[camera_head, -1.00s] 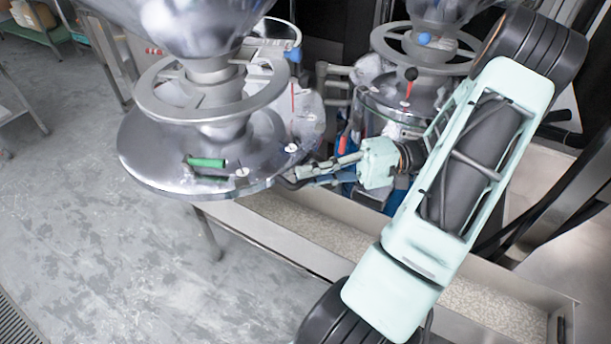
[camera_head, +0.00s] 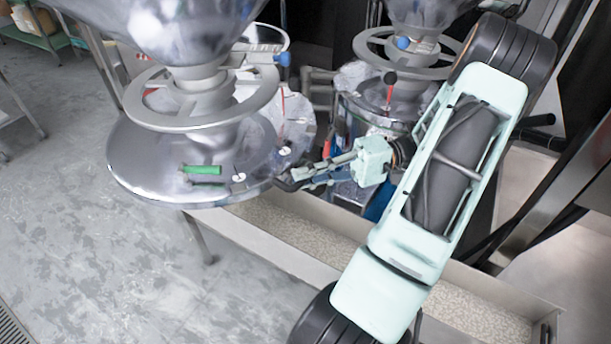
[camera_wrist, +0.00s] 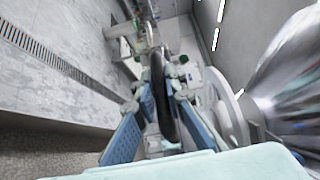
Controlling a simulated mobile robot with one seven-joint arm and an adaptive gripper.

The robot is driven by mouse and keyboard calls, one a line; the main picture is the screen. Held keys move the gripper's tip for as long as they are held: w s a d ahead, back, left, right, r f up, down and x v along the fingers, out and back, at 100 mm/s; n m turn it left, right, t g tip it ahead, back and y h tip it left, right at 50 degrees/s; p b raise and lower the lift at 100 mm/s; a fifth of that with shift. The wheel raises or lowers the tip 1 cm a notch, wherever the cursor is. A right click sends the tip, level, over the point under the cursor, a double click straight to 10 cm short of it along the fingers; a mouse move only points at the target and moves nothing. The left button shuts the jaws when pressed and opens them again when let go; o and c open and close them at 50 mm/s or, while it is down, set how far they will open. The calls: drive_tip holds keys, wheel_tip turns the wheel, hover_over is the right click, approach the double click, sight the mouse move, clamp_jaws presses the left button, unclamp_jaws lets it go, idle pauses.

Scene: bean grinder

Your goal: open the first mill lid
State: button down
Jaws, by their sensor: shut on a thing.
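The near mill on the left has a round, shiny metal lid (camera_head: 140,165), with a green handle (camera_head: 201,170) and small white knobs on top. It looks about level; I cannot tell whether it is raised at all. My gripper (camera_head: 288,181) is at the lid's right front rim, reaching in from the right. In the wrist view, a dark curved handle (camera_wrist: 163,95) runs between the blue-padded fingers of my gripper (camera_wrist: 165,105), which are shut on it. Where the handle joins the lid is hidden in the head view.
A steel hopper (camera_head: 165,30) and a grey handwheel (camera_head: 205,112) stand above the lid. A second mill (camera_head: 388,95) stands behind to the right. A long trough (camera_head: 290,235) of pale grains runs below. The floor at left is open.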

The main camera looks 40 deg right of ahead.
drive_tip(key=c, duration=2)
unclamp_jaws()
drive_tip(key=shift+o, duration=0.2)
